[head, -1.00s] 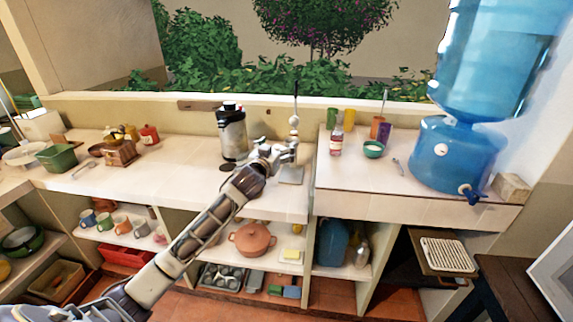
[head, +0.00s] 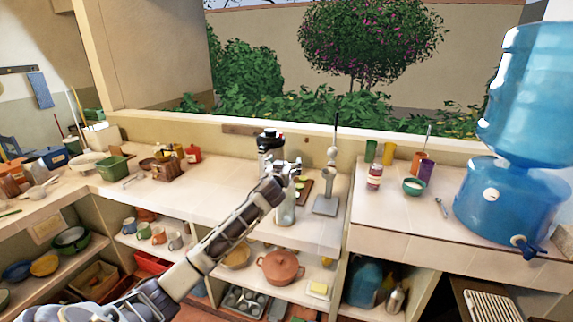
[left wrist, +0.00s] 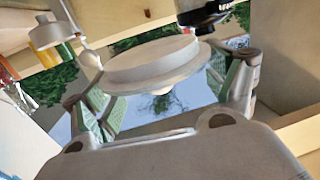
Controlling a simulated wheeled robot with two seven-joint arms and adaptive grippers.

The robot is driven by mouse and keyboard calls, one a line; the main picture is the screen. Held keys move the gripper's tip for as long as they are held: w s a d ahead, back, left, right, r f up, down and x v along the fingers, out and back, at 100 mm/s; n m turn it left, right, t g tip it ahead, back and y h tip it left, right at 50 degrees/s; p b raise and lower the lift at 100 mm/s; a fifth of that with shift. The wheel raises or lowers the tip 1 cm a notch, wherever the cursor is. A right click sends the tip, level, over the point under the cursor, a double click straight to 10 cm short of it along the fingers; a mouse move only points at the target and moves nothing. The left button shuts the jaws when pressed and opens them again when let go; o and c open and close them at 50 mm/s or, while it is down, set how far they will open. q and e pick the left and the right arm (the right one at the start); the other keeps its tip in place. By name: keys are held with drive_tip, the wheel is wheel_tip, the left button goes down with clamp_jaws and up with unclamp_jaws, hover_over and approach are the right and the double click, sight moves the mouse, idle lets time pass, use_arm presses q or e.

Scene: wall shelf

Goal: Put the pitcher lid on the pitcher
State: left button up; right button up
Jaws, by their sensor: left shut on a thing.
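My left gripper (head: 292,171) is shut on a round, pale lid, seen in the left wrist view (left wrist: 152,62) as a wide disc with a stepped rim and a small knob. Its two fingers grip the lid from opposite sides. In the head view the lid is too small and too hidden by the gripper to make out. A clear glass vessel (head: 286,212), which looks like the pitcher, stands on the counter just below the gripper, partly hidden by my left arm. I cannot tell whether lid and vessel touch. My right gripper is not in view.
A black-topped dispenser (head: 268,143) stands behind the gripper. A grey metal press (head: 326,205) with an upright lever is close at right. A wooden caddy (head: 168,168) is left; counter between is clear.

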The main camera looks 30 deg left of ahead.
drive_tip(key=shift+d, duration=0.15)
use_arm(q)
drive_tip(key=shift+f, duration=0.15)
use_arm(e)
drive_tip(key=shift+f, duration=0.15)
use_arm(q)
drive_tip(key=shift+f+b, duration=0.35)
drive_tip(key=shift+b, duration=0.05)
drive_tip(key=shift+f+b, duration=0.7)
drive_tip(key=shift+f, duration=0.3)
drive_tip(key=shift+f+b, duration=1.05)
drive_tip(key=shift+f, duration=0.3)
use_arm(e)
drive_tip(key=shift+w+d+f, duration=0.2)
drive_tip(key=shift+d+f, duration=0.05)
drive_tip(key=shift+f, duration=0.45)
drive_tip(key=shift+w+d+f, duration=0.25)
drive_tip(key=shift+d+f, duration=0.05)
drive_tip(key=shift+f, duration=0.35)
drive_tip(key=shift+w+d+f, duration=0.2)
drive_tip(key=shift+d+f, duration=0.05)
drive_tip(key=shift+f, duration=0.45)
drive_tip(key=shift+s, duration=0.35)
use_arm(q)
drive_tip(key=shift+f+b, duration=0.35)
drive_tip(key=shift+f, duration=0.05)
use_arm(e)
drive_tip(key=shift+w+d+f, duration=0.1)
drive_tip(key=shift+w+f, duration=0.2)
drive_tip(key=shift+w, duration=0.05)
